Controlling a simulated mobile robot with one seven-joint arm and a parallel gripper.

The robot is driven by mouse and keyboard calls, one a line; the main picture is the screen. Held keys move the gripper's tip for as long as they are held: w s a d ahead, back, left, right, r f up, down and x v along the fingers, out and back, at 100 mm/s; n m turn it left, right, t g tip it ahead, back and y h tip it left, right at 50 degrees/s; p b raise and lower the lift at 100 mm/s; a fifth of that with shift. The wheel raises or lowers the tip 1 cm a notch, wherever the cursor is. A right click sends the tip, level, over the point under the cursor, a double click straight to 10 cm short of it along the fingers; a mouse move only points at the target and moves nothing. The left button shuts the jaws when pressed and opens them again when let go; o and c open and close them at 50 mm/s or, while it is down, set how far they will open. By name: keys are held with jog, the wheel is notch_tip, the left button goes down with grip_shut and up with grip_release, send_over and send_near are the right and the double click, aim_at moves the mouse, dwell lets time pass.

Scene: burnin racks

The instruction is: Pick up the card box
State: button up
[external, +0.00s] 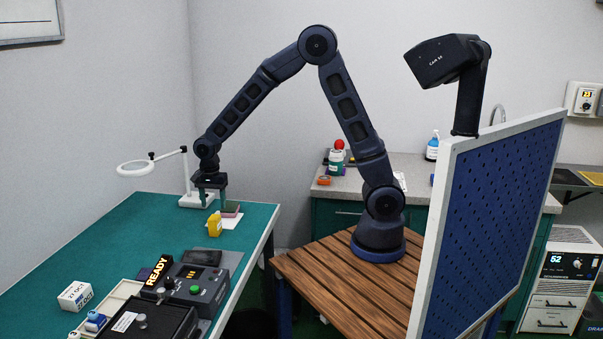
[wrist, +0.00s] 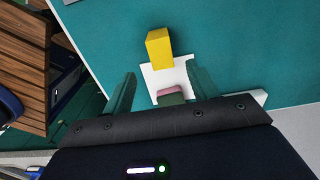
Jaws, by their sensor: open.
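My gripper (external: 212,197) points down over the far part of the green table (external: 130,232), open and with nothing seen between its fingers. In the wrist view my gripper (wrist: 160,72) has one green finger on each side of a white sheet (wrist: 158,75). A yellow box-like item (external: 215,224) stands near the sheet; it shows beyond the fingertips in the wrist view (wrist: 159,48). A small pink and green block (external: 231,209) lies on the sheet, partly hidden by my gripper's body in the wrist view (wrist: 171,95). A white printed box (external: 75,296) is at the near left. I cannot tell which is the card box.
A white lamp with a ring head (external: 135,168) stands close to my gripper on a white base. A black console (external: 200,285) and a READY sign (external: 157,271) occupy the near table. A blue pegboard (external: 495,215) stands at right. The table's middle left is clear.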

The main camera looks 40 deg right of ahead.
aim_at(214, 217)
jog(key=shift+a+f, duration=0.2)
jog(key=shift+f, duration=4.45)
jog(key=c, duration=1.1)
jog(key=shift+r, duration=0.1)
